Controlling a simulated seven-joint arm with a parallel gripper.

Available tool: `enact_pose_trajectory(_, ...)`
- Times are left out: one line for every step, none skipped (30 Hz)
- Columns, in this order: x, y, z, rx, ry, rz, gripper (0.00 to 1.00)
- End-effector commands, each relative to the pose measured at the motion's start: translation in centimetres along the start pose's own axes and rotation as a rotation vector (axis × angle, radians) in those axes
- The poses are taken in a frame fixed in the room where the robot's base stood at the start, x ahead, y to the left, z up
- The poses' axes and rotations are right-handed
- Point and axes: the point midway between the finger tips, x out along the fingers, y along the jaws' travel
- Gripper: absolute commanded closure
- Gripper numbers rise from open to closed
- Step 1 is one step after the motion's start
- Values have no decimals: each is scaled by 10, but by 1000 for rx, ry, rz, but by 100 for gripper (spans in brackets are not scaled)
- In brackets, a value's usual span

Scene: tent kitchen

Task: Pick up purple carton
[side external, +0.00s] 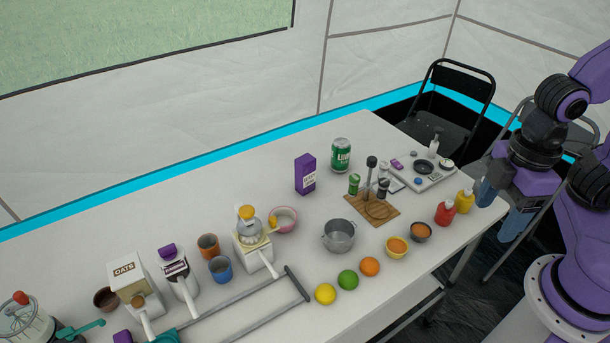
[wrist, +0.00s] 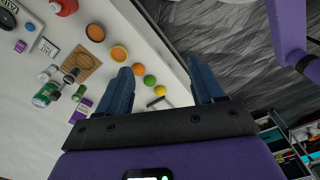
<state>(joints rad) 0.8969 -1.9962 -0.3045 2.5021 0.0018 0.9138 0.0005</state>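The purple carton (side external: 305,175) stands upright on the white table, left of a large green can, in the side view. In the wrist view a purple and white box, likely the same carton (wrist: 80,110), shows near the left finger, partly cut off by my gripper's body. My gripper (side external: 493,222) is off the table's right edge, far from the carton, with its blue fingers pointing down. In the wrist view my gripper (wrist: 160,68) has its fingers wide apart with nothing between them.
Green can (side external: 341,155), wooden board (side external: 372,206) and metal pot (side external: 339,235) stand near the carton. Red bottle (side external: 445,212), yellow bottle (side external: 464,200) and bowls (side external: 397,247) line the right side. Several fruits, cups and dispensers crowd the front and left. Bare table lies left of the carton.

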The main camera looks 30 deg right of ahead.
Motion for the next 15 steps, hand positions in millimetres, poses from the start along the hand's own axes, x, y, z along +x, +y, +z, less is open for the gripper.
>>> enact_pose_trajectory(0,0,0,0,0,0,17)
enact_pose_trajectory(0,0,0,0,0,0,17)
enact_pose_trajectory(0,0,0,0,0,0,17)
enact_pose_trajectory(0,0,0,0,0,0,17)
enact_pose_trajectory(0,0,0,0,0,0,17)
enact_pose_trajectory(0,0,0,0,0,0,17)
enact_pose_trajectory(0,0,0,0,0,0,17)
enact_pose_trajectory(0,0,0,0,0,0,17)
enact_pose_trajectory(0,0,-1,1,1,0,17)
enact_pose_trajectory(0,0,-2,4,4,-1,17)
enact_pose_trajectory(1,1,-5,8,10,-2,17)
enact_pose_trajectory(2,2,-12,18,20,-5,17)
enact_pose_trajectory(4,4,-18,28,35,-7,17)
enact_pose_trajectory(5,6,-27,41,51,-10,17)
enact_pose_trajectory(8,10,-41,61,78,-14,17)
